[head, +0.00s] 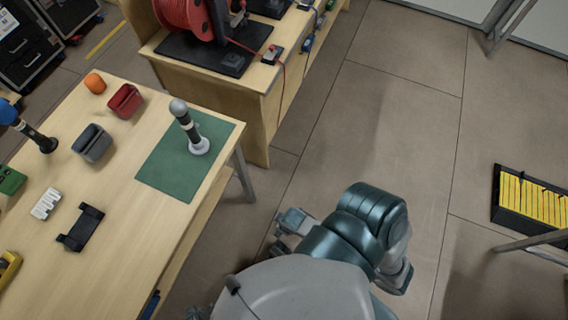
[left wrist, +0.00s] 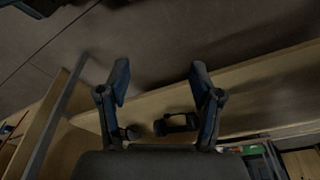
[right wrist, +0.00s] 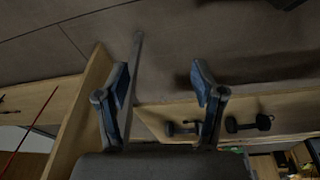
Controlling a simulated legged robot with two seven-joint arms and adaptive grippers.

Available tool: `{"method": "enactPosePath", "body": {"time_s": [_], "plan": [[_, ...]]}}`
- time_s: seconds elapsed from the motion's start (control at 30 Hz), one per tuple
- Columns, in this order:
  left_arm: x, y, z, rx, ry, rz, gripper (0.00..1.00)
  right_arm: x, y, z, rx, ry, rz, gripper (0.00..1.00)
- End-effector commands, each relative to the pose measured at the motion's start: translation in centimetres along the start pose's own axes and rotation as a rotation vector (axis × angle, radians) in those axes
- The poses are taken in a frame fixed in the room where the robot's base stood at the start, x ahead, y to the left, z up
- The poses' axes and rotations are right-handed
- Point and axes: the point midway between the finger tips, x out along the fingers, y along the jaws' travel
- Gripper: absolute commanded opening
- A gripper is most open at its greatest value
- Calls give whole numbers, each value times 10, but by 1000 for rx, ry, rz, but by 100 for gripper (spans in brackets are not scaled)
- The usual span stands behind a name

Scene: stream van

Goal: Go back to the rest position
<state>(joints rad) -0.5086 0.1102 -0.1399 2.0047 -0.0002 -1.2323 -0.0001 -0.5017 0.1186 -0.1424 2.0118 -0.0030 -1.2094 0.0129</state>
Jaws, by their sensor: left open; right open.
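In the left wrist view my left gripper (left wrist: 159,80) is open, with nothing between its fingers. In the right wrist view my right gripper (right wrist: 160,80) is also open and empty. A grey-headed microphone (head: 186,120) stands upright on a green mat (head: 160,165) on the table, apart from me.
A wooden desk (head: 247,110) stands behind. A black case with yellow strips (head: 535,200) lies right. The floor between is clear.

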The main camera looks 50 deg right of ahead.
Motion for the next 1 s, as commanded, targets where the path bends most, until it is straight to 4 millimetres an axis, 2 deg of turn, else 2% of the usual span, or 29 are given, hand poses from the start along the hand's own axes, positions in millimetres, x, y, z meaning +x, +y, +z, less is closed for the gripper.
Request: {"method": "enactPosePath", "body": {"time_s": [0.1,0.63,0.77,0.9,1.0], "plan": [[0,0,0,0,0,0,65,3,-3,13,-4,-41,-13,68],[-2,1,-1,0,4,1,65,3,-4,11,-4,-36,-10,68],[26,0,10,3,-12,0,65,27,-5,22,-8,-50,-9,68],[60,2,32,8,-26,1,65,62,-6,46,-12,-63,-11,68],[78,3,48,11,-33,2,65,79,-6,62,-15,-69,-13,68]]}}
